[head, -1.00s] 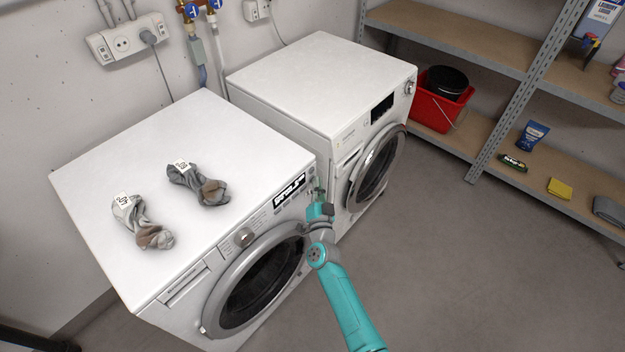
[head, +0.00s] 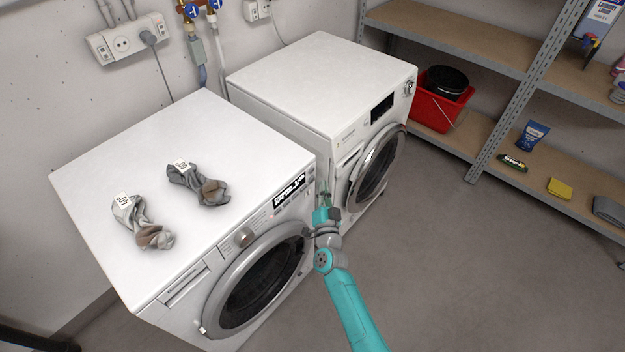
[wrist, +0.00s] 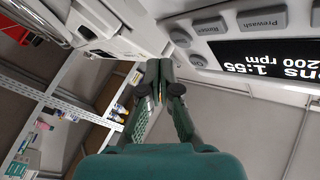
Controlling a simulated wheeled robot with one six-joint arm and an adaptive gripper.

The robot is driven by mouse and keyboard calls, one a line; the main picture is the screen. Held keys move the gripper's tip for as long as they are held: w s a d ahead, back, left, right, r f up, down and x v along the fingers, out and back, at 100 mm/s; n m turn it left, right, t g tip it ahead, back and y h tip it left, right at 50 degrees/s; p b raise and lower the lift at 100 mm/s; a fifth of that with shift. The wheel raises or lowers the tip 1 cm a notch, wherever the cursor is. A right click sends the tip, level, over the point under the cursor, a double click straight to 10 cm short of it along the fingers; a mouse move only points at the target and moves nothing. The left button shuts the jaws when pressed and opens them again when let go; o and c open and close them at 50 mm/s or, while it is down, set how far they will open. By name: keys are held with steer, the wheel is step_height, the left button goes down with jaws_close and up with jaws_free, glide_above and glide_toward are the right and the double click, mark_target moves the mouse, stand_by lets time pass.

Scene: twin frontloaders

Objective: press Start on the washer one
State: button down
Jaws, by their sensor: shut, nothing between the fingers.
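The left machine (head: 180,150) is a white front-loader with a knob (head: 243,237), a lit display (head: 289,191) and a round door. In the wrist view its panel appears upside down. The display (wrist: 270,58) reads 1:55 and 1200 rpm, beside keys marked Rinse+ (wrist: 208,26) and Prewash (wrist: 262,19). Two small grey round-edged keys (wrist: 180,37) sit at the panel's end near my fingertips; I cannot read a Start label. My gripper (head: 322,190) is shut and empty, just off the panel's right end. It shows in the wrist view (wrist: 164,65), apparently apart from the keys.
A second white machine (head: 320,80) with a dark display stands close on the right, leaving a narrow gap. Two grey socks (head: 200,184) lie on the left machine. A shelf rack (head: 490,140) holds a red bucket (head: 437,108). The floor at right is clear.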

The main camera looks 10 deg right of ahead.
steer(key=shift+s+d, duration=0.7)
steer(key=shift+s, duration=0.3)
steer(key=shift+s+d, duration=0.7)
steer(key=shift+s, duration=0.25)
steer(key=shift+s+d, duration=0.1)
steer(key=shift+s, duration=0.05)
steer(key=shift+s+d, duration=0.2)
steer(key=shift+s, duration=0.05)
